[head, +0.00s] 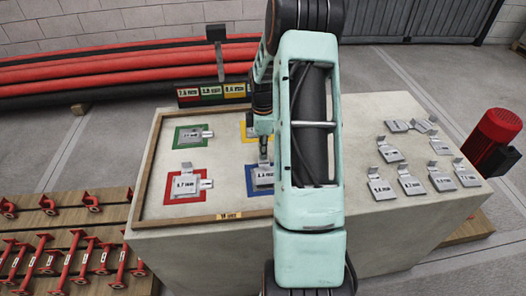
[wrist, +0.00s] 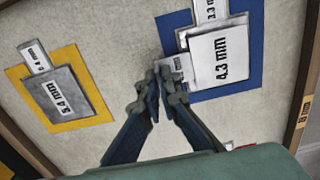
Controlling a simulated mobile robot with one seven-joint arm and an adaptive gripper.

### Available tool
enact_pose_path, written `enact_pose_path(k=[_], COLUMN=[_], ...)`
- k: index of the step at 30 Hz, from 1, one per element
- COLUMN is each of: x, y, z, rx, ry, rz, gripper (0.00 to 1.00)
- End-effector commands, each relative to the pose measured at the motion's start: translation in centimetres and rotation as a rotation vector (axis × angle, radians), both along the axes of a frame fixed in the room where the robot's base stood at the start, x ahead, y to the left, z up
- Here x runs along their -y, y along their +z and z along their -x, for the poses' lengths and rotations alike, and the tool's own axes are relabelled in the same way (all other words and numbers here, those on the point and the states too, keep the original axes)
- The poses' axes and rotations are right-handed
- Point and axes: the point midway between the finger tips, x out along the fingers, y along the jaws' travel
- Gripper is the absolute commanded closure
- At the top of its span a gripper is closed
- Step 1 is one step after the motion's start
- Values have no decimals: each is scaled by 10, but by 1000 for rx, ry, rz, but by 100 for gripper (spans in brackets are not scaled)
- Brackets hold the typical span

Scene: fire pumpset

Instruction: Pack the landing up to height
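My gripper (wrist: 165,75) is low over the blue square (wrist: 255,80), its fingertips close together at the light tab of the 4.3 mm shim (wrist: 222,57). Whether they pinch it cannot be told. Another tab (wrist: 211,10), marked about 3.3 mm, sticks out beyond that plate. The yellow square (wrist: 93,120) holds a 5.4 mm shim (wrist: 58,92) with a smaller tab beside it. The red square (head: 171,196) holds a shim (head: 186,184) reading about 6.7 mm. The green square (head: 178,140) holds another shim (head: 191,133).
A wooden frame (head: 150,160) edges the landing area on the concrete block (head: 400,235). Several loose shims (head: 411,181) lie at its right. A sign (head: 211,92) behind reads about 7.6, 5.8 and 8.6 mm. A red motor (head: 495,130) stands at right; red pipes (head: 110,70) lie behind.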

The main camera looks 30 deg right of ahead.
Motion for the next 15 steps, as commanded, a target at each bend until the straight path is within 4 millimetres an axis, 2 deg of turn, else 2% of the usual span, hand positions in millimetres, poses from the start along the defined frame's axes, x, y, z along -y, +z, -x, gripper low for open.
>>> enact_pose_path(k=[15], x=[0], y=[-8], z=[0], rx=[0], ry=[0], rz=[0], gripper=[100])
